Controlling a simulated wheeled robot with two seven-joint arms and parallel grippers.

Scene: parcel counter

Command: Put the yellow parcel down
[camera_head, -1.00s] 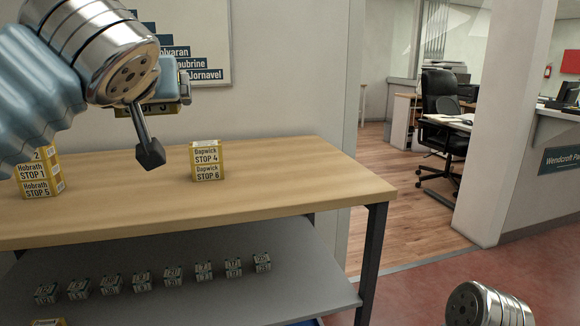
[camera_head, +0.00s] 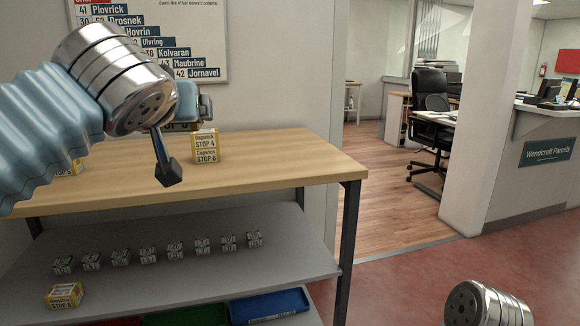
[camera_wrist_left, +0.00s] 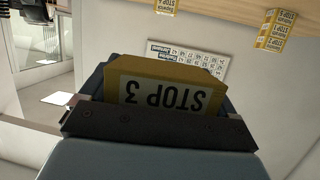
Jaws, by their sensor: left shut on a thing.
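In the head view the gripper and arm hide most of this parcel. In the left wrist view the parcel (camera_wrist_left: 205,70) shows a pale label reading STOP 3, upside down, between the dark jaws. The wooden table top (camera_head: 270,160) appears behind and below the gripper. My right gripper is out of view.
Yellow parcels (camera_head: 205,146) stand on the table near the back; another (camera_head: 75,168) is partly hidden by my arm. A yellow parcel (camera_head: 65,296) lies on the grey lower shelf (camera_head: 210,265). Blue (camera_head: 268,306) and green (camera_head: 185,316) trays sit below. The table's right part is clear.

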